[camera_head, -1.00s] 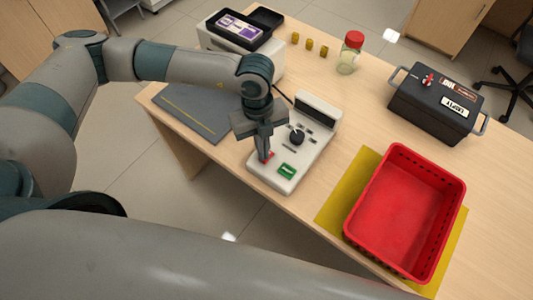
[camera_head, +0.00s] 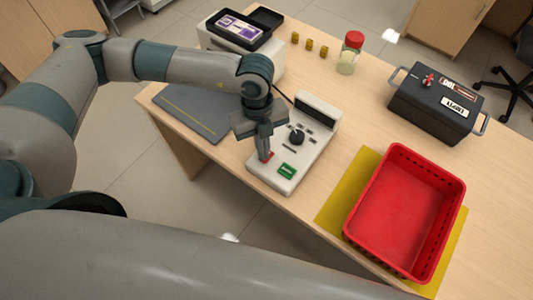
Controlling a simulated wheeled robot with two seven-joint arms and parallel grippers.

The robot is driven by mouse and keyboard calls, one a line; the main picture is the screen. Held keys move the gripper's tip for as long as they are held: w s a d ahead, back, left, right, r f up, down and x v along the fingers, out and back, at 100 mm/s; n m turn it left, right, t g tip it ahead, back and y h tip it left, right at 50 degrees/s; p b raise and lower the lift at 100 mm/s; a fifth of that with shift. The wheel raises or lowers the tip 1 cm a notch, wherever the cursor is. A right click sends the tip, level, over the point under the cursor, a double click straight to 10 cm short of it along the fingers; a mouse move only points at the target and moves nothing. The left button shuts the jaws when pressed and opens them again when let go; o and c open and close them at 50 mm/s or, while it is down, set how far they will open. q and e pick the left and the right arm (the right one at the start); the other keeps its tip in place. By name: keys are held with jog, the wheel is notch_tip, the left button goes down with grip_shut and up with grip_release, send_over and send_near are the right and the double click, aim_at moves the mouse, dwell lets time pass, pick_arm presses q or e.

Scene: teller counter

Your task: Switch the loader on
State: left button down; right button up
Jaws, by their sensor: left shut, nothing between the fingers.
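The loader appears to be the white device (camera_head: 285,183) on the counter, with a black knob (camera_head: 297,137), a green switch (camera_head: 287,170), a red switch (camera_head: 269,155) and a raised dark display (camera_head: 317,109) at its back. My left gripper (camera_head: 265,158) is shut and empty, pointing down over the device. Its fingertips are at the red switch and partly hide it; I cannot tell if they touch it. The green switch beside it is uncovered. My right gripper is not in view.
A red basket (camera_head: 399,264) stands on a yellow mat (camera_head: 334,208) to the right. A dark box with handles (camera_head: 430,108) and a red-lidded jar (camera_head: 350,54) stand behind. A grey pad (camera_head: 190,112) lies left. A white machine with a black tray (camera_head: 264,60) is at back left.

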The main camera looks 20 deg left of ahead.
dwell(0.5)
pick_arm(q)
jog(key=shift+f+b, duration=0.3)
jog(key=shift+f, duration=0.1)
jog(key=shift+s+a+f+b, duration=0.1)
jog(key=shift+a+f+b, duration=0.25)
jog(key=shift+f+b, duration=0.4)
jog(key=shift+r, duration=0.1)
jog(key=shift+d+r+p, duration=0.25)
jog(key=shift+r+p, duration=0.3)
jog(key=shift+r, duration=0.25)
jog(key=shift+d+r+p, duration=0.2)
jog(key=shift+r+p, duration=0.35)
jog(key=shift+r, duration=0.25)
jog(key=shift+a+r+p, duration=0.1)
jog(key=shift+r+p, duration=1.15)
jog(key=shift+r, duration=0.85)
